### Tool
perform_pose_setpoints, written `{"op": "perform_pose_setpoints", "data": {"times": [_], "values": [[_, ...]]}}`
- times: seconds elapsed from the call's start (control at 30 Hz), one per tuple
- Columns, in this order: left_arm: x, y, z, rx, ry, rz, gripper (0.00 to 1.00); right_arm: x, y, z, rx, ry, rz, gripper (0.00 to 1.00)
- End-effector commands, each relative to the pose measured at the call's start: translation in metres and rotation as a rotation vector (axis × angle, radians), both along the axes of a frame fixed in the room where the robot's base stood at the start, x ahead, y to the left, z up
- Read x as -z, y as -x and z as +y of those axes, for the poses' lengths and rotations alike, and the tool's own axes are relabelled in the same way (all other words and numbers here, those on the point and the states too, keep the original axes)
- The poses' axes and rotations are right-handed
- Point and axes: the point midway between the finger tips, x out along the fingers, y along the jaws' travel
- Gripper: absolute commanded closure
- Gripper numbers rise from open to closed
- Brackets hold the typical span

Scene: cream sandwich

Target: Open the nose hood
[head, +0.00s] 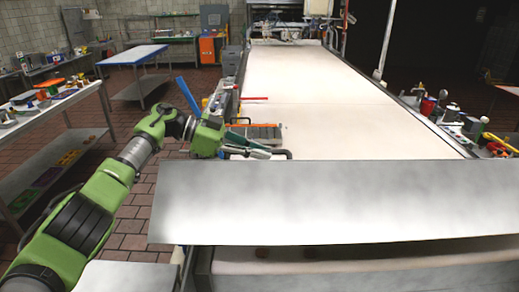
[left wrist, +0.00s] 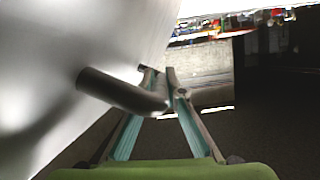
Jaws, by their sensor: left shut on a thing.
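The nose hood (head: 340,202) is a wide grey metal panel across the near end of the machine in the head view. A dark bent handle (head: 287,153) shows at its far edge. In the left wrist view the hood (left wrist: 60,60) fills the left side and the dark handle (left wrist: 120,92) stands out from it. My left gripper (head: 265,151) is at this handle, its teal fingers shut on it. The fingers also show in the left wrist view (left wrist: 160,85), with part of the handle between them. My right gripper is not in view.
A long white conveyor belt (head: 325,90) runs away behind the hood. Tools and small items line its left side and the right-hand ledge (head: 450,120). A cluttered metal table (head: 50,110) stands at the left. Brick floor (head: 133,220) lies between it and the machine.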

Motion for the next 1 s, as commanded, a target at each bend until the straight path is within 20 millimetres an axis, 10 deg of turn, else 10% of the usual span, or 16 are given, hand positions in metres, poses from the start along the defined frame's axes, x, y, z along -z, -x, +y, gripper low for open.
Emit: {"op": "perform_pose_setpoints", "data": {"times": [0.3, 0.4, 0.77, 1.0], "values": [[0.004, 0.000, 0.001, -0.002, -0.010, 0.002, 1.00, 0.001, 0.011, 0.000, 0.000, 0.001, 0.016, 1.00], [0.004, 0.000, 0.001, -0.002, -0.009, 0.002, 0.72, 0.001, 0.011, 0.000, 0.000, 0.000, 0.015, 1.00], [0.001, 0.000, 0.004, -0.001, -0.005, 0.000, 0.72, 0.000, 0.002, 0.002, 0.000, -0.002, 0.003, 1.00], [-0.013, -0.001, 0.039, -0.006, -0.005, -0.002, 0.72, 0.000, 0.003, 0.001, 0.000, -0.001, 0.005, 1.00]]}}
